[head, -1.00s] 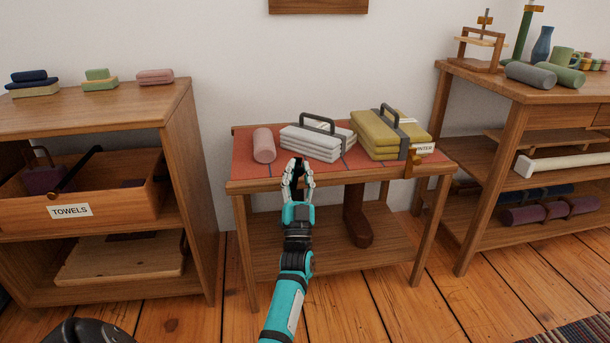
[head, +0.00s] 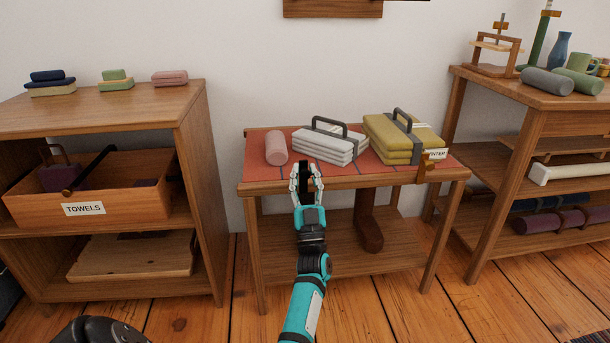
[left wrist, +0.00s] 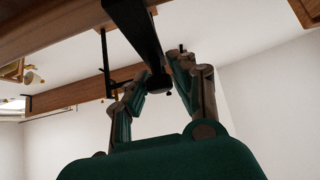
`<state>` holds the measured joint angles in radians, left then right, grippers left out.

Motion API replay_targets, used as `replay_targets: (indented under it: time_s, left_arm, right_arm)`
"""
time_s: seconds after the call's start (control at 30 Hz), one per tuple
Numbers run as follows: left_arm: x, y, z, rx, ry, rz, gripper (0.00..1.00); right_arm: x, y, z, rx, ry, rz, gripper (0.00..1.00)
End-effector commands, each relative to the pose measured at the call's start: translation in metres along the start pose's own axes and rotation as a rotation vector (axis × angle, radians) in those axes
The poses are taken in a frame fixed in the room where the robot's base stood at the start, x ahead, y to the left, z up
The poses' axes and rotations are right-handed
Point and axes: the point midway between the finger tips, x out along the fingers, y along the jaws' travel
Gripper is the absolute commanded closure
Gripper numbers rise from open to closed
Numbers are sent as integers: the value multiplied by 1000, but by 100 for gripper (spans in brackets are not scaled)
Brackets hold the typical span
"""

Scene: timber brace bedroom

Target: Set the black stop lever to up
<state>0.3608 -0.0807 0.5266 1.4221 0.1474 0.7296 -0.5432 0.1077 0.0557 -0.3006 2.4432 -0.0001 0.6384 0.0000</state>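A black lever (left wrist: 140,35) runs down from a wooden beam in the left wrist view. Its rounded end (left wrist: 158,86) lies between the two fingers of my left gripper (left wrist: 163,78). The fingers stand apart, one on each side; I cannot tell whether either touches it. In the head view my left gripper (head: 306,172) is at the front edge of the small table (head: 350,184), with something black between its fingers. The gripper hides most of the lever there, so its setting is unclear.
On the table are a pink roll (head: 276,148), a white bundle (head: 330,145) and a yellow bundle (head: 402,138). A towels drawer (head: 125,205) with a black bar (head: 88,170) across it is at left. A shelf unit (head: 490,215) stands at right.

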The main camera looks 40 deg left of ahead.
Motion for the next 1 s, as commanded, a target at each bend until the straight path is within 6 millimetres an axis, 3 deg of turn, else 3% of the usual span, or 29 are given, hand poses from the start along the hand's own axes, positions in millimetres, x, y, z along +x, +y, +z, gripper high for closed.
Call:
replay_targets:
  time_s: [0.03,0.13,0.47,0.8,1.0]
  left_arm:
    - [0,0,0,1,0,0,67]
    - [0,0,0,2,1,0,54]
    - [-4,0,-1,3,2,0,53]
    - [-57,0,0,3,-1,1,53]
    - [-74,0,0,2,1,0,53]
  right_arm:
    - [0,0,0,0,0,-1,54]
    - [0,0,0,0,-1,-3,54]
    - [0,0,1,-2,-3,0,54]
    - [0,0,0,-1,-1,0,54]
    - [0,0,0,-1,0,0,54]
